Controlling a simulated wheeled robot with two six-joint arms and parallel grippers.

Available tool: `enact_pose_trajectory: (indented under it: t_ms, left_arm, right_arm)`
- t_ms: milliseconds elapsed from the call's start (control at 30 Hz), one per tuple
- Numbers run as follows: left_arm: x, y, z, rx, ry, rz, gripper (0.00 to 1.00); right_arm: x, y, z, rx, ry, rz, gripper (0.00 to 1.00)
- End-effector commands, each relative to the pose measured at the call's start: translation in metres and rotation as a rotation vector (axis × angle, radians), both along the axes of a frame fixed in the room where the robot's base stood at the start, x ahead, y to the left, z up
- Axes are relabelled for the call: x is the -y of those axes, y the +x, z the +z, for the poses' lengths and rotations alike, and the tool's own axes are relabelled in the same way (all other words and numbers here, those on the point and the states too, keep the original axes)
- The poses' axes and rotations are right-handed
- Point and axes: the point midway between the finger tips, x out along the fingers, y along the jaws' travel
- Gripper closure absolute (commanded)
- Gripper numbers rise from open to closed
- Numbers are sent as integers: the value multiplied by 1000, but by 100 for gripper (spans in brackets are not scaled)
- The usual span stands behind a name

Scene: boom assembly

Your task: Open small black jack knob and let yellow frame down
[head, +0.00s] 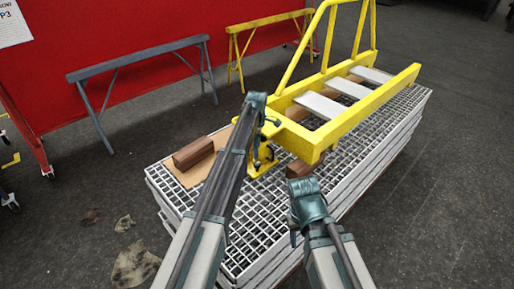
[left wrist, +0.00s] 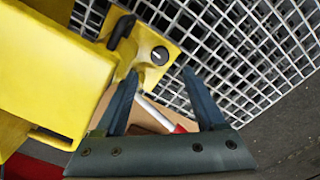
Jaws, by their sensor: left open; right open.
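The yellow frame (head: 330,120) rests on a stack of metal gratings, its near end beside a small yellow jack (head: 262,163). In the left wrist view, the black knob (left wrist: 120,31) stands on the yellow jack plate (left wrist: 152,52), next to the yellow frame (left wrist: 50,75). My left gripper (left wrist: 160,73) is open and empty. Its left fingertip lies close to the plate's lower edge in the picture; I cannot tell if it touches. In the head view my left arm partly covers the jack. My right gripper (head: 302,188) is by the frame's near corner, apart from the knob; its fingers are hard to make out.
The grating stack (head: 247,235) carries a brown block (head: 193,153) on a tan board left of my left arm. Another brown block (head: 300,168) lies under the frame's near corner. Grey (head: 140,58) and yellow (head: 268,21) trestles stand behind. The floor at right is clear.

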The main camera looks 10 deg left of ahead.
Motion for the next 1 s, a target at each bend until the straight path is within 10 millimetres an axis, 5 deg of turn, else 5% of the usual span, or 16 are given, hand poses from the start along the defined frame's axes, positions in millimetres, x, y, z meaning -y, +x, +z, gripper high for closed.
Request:
enact_pose_trajectory:
  t_ms: [33,333,1000]
  left_arm:
    - [0,0,17,0,0,0,29]
    - [0,0,54,0,0,0,29]
    - [4,-11,59,-1,2,-36,29]
  right_arm:
    - [0,0,17,0,0,0,50]
    - [0,0,54,0,0,-1,50]
    - [0,0,59,0,0,-1,50]
